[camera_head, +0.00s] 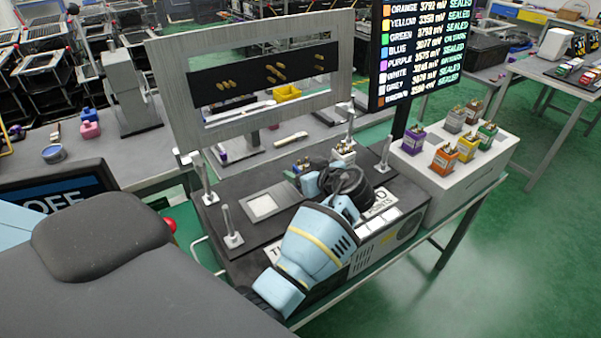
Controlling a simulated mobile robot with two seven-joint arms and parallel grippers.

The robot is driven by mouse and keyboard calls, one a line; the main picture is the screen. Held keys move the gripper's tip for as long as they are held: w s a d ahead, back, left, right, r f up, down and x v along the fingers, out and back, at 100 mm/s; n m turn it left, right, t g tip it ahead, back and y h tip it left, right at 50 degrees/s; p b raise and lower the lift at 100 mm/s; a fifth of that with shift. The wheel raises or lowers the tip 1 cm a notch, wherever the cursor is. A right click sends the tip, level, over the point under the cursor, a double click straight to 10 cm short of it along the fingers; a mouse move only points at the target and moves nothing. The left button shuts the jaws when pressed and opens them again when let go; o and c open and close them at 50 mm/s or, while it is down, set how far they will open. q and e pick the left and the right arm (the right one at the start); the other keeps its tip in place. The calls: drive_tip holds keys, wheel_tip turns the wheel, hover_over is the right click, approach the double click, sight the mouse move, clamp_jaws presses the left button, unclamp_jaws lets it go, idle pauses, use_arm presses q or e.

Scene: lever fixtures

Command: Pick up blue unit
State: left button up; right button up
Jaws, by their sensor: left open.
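A white unit (343,153) stands just behind the wrist. On the white block (447,190) at right stand purple (412,140), orange (444,160), yellow (467,148), green (487,136) and grey (455,120) units, and a brownish one (474,112). My right gripper is out of view.
A grey framed panel (330,100) stands upright behind the black fixture (215,215). Thin metal posts (229,225) rise near its corners. A pale square plate (264,205) lies on its top. A black status screen (410,50) stands behind the white block.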

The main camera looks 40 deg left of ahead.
use_arm(q)
drive_tip(key=shift+a, duration=0.1)
drive_tip(key=shift+c, duration=1.9)
drive_tip(key=c, duration=0.8)
drive_tip(key=shift+o, duration=0.2)
drive_tip(key=shift+r, duration=0.15)
drive_tip(key=shift+r, duration=0.1)
